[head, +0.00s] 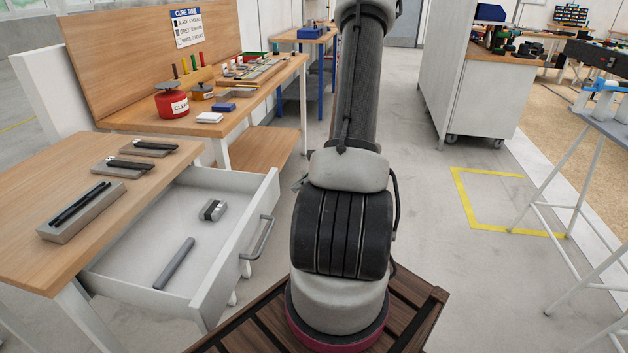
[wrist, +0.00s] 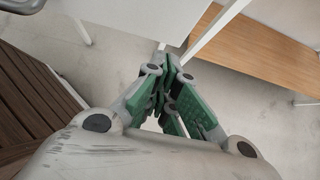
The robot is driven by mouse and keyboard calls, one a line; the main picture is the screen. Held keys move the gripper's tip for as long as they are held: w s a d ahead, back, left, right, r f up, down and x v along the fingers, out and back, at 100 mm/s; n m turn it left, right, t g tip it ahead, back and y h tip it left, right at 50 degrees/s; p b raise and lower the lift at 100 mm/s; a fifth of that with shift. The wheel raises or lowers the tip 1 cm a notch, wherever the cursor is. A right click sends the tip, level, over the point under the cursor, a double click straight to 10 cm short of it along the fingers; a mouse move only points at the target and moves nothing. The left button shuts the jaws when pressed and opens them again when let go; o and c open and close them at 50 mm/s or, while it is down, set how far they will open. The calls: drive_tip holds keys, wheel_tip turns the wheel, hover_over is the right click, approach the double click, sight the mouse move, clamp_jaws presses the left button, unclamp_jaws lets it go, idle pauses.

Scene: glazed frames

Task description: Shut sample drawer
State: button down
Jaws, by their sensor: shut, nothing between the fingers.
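The sample drawer (head: 150,258) is a white drawer pulled well out from under a wooden-topped table at the left in the head view. It holds a grey bar (head: 174,263) and a small grey block with a dark strip (head: 213,210). Its front carries a grey bar handle (head: 262,238). In the wrist view the drawer's white panel (wrist: 140,18) seems to show at the top, beyond the fingers. My gripper (wrist: 167,62) is shut and empty there, with green-padded fingers together. Whether it touches the drawer I cannot tell.
The table (head: 40,180) bears several grey sample blocks with black strips. A wooden bench (head: 262,92) with a red tin (head: 171,101) and tools stands behind it. A white cabinet (head: 490,95) is at the right. Open floor (head: 440,270) lies right of my arm.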

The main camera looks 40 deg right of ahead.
drive_tip(key=shift+w+a+f, duration=0.1)
drive_tip(key=shift+w+a, duration=0.5)
drive_tip(key=shift+w, duration=0.3)
drive_tip(key=shift+w+a+f, duration=0.1)
drive_tip(key=shift+w+a, duration=0.5)
drive_tip(key=shift+w, duration=0.3)
drive_tip(key=shift+a+r, duration=0.1)
approach(206, 188)
drive_tip(key=w+a, duration=0.1)
drive_tip(key=w, duration=0.1)
drive_tip(key=w+a+f, duration=0.1)
drive_tip(key=w, duration=0.1)
drive_tip(key=w+a+f, duration=0.1)
drive_tip(key=w+a, duration=0.1)
drive_tip(key=shift+f, duration=0.25)
drive_tip(key=shift+s+d, duration=0.1)
